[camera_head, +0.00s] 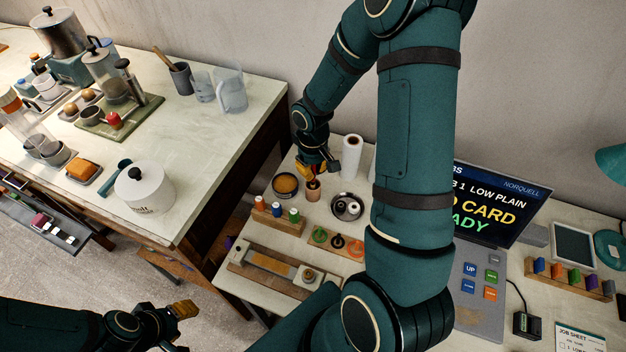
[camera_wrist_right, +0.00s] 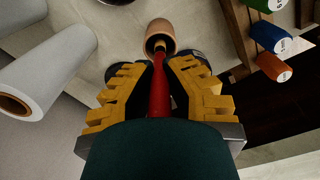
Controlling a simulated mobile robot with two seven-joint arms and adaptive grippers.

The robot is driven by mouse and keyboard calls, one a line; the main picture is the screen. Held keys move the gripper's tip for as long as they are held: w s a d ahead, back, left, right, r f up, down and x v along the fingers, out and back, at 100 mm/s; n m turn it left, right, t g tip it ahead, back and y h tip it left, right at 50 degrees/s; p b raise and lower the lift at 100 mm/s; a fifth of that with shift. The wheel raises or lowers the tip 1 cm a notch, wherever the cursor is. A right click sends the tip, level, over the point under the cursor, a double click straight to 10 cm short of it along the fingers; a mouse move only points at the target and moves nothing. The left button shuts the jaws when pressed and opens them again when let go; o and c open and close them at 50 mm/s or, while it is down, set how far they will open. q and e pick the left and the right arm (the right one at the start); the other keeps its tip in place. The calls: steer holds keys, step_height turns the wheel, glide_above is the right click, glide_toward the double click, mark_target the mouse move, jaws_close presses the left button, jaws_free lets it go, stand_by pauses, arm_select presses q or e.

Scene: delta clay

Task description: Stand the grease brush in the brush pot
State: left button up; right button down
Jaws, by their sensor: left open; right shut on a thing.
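The grease brush (camera_wrist_right: 159,92) has a red handle and a dark lower end. My right gripper (camera_wrist_right: 158,70) is shut on its handle. The small tan brush pot (camera_wrist_right: 162,32) lies straight beyond the fingertips, and the brush's lower end overlaps its mouth; I cannot tell how deep it sits. In the head view my right gripper (camera_head: 312,170) is directly above the brush pot (camera_head: 313,192), and the brush is mostly hidden by the fingers. My left gripper (camera_head: 182,310) is open and empty at the lower left, over the floor, away from the tables.
Close around the pot are a round tin (camera_head: 285,184), a white roll (camera_head: 351,155), a metal bowl (camera_head: 347,206) and a wooden rack of spools (camera_head: 278,219). A screen (camera_head: 495,205) stands to the right. The left table (camera_head: 215,125) holds kitchenware.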

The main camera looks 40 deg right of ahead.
mark_target(313, 180)
steer(key=shift+f+b, duration=0.4)
steer(key=shift+f, duration=1.5)
steer(key=shift+f, duration=0.1)
steer(key=c, duration=1.1)
jaws_free()
step_height(313, 180, up, 12)
steer(key=p, duration=0.2)
steer(key=shift+r+p, duration=0.2)
steer(key=shift+p, duration=0.1)
